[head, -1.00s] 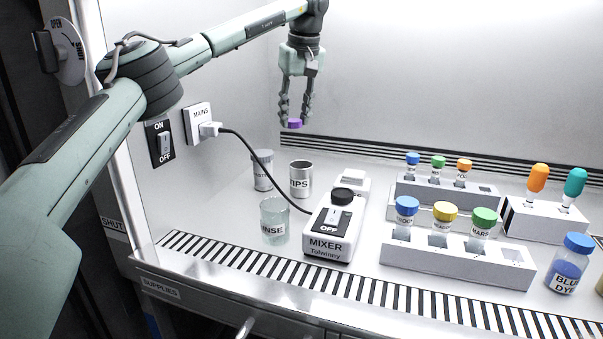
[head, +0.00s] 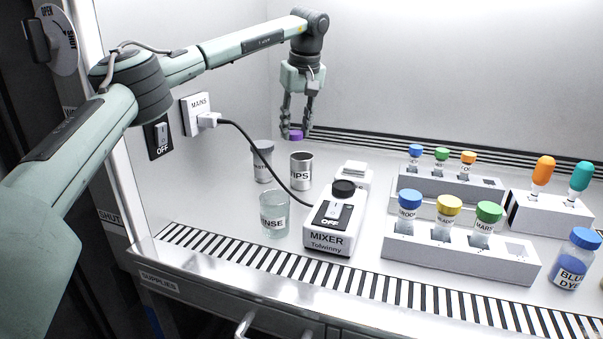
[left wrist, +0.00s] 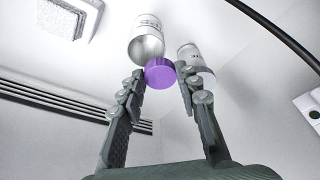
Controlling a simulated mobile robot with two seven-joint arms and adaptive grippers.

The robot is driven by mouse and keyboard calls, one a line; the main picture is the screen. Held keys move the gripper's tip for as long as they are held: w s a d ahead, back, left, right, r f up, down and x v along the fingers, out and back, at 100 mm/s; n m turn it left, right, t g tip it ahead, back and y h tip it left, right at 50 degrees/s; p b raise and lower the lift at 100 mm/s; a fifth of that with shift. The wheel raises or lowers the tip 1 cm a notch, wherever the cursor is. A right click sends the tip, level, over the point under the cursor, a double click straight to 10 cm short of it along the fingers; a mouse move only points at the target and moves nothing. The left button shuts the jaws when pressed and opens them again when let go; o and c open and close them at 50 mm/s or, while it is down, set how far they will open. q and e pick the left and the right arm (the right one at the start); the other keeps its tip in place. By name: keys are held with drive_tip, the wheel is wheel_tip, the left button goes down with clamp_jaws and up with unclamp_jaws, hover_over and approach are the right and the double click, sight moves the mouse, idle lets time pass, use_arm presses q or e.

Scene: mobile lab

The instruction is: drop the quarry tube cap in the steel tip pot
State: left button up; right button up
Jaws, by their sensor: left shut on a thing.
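My left gripper (head: 296,134) is shut on a purple cap (head: 295,135) and holds it just above the steel pot marked TIPS (head: 301,171). In the left wrist view the purple cap (left wrist: 160,72) sits between the fingertips, and the open mouth of the tip pot (left wrist: 147,46) shows just beyond it. The pot stands upright on the bench, and its inside looks empty as far as it shows. The cap and the pot look apart. My right gripper is in no view.
A second grey pot (head: 262,162) stands left of the tip pot. A glass marked RINSE (head: 273,216) and the mixer (head: 328,230) stand in front. A black cable (head: 265,160) runs close by. Racks with capped tubes (head: 460,258) fill the right side.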

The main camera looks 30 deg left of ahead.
use_arm(q)
drive_tip(key=o, duration=0.8)
drive_tip(key=shift+o, duration=0.2)
drive_tip(key=shift+r, duration=0.1)
drive_tip(key=v, duration=1.2)
